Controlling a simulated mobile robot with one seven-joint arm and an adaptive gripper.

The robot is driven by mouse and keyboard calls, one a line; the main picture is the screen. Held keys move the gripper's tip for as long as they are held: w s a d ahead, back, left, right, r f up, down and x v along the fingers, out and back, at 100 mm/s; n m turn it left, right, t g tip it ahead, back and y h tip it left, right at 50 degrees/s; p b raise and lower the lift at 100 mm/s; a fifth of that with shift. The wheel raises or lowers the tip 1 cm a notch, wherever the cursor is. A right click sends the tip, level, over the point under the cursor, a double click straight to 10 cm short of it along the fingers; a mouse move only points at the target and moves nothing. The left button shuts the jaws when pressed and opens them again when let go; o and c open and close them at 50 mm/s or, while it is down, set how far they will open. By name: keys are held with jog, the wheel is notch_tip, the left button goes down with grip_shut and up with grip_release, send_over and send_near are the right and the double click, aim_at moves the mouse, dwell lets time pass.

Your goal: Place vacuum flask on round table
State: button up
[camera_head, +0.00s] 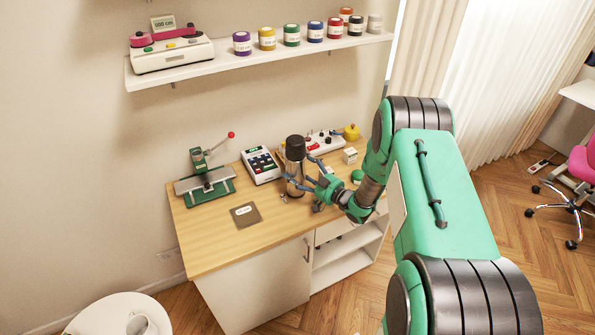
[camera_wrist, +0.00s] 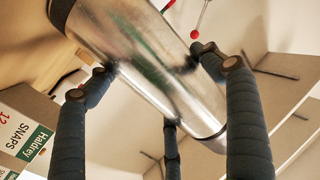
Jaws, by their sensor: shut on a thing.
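The vacuum flask (camera_head: 294,168), a metal cylinder with a dark cap, is upright at the back of the wooden desk in the head view. My gripper (camera_head: 306,182) is shut around its body from the right. In the wrist view the silver flask (camera_wrist: 150,65) lies between the dark padded fingers (camera_wrist: 165,95). Whether its base touches the desk I cannot tell.
The wooden desk (camera_head: 215,252) holds a green press (camera_head: 205,178), a calculator-like device (camera_head: 261,165), a dark square card (camera_head: 245,215) and a small white box (camera_head: 349,156). A shelf (camera_head: 255,60) with several jars hangs above. The desk's front left is mostly clear.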

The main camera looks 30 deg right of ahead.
aim_at(299, 162)
jog(key=r, duration=0.2)
jog(key=r+p, duration=0.1)
jog(key=r, duration=0.1)
jog(key=shift+s, duration=0.2)
jog(key=s+a+r+p, duration=0.1)
jog(key=s+a+p, duration=0.2)
jog(key=s, duration=1.2)
jog(key=shift+a, duration=0.45)
jog(key=shift+r, duration=0.1)
